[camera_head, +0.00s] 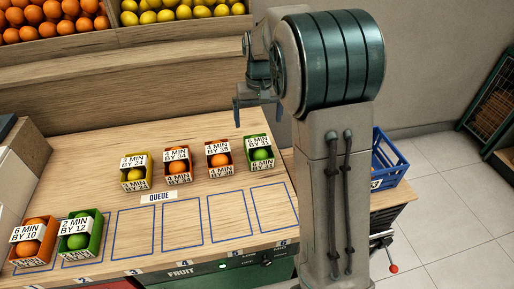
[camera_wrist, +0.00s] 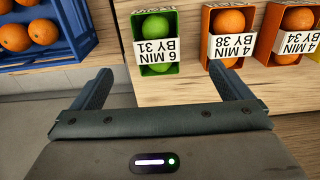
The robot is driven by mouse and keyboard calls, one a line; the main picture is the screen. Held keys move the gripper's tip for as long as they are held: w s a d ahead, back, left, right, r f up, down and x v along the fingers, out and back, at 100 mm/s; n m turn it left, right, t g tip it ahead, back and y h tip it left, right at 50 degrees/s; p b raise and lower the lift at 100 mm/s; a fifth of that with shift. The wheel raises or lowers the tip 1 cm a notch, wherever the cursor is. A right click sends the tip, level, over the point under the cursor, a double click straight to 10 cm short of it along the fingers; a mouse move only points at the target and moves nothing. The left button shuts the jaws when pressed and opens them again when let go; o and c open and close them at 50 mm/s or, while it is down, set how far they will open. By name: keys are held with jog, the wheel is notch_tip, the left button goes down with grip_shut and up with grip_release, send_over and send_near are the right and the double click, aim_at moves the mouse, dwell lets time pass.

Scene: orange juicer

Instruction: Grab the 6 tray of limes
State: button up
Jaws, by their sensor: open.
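The lime tray is a small green box (camera_head: 260,152) with green limes and a white card reading "6 MIN BY 31". It stands at the right end of the back row of trays on the wooden counter. In the wrist view this tray (camera_wrist: 157,70) lies ahead of my gripper (camera_wrist: 163,85), between the lines of the two fingers. My gripper (camera_head: 257,104) is open and empty, raised behind and above the tray in the head view. A second green tray (camera_head: 80,236), marked "2 MIN BY 12", stands at the front left.
Two orange trays (camera_head: 218,160) and a yellow tray (camera_head: 135,172) stand left of the lime tray. Another orange tray (camera_head: 34,243) is front left. Blue outlined slots lie empty on the counter (camera_head: 180,230). A blue crate (camera_wrist: 45,40) of oranges stands beside the counter.

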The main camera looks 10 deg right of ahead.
aim_at(256, 141)
jog(key=f, duration=0.3)
jog(key=w+f, duration=0.1)
jog(key=f, duration=0.2)
jog(key=w+f, duration=0.1)
jog(key=f, duration=0.3)
jog(key=shift+s+d+f+p, duration=0.15)
jog(key=shift+f+p, duration=0.25)
jog(key=shift+f, duration=0.95)
jog(key=shift+w+d+f+p, duration=0.1)
jog(key=shift+f+p, duration=0.3)
jog(key=shift+f, duration=0.95)
jog(key=c, duration=1.2)
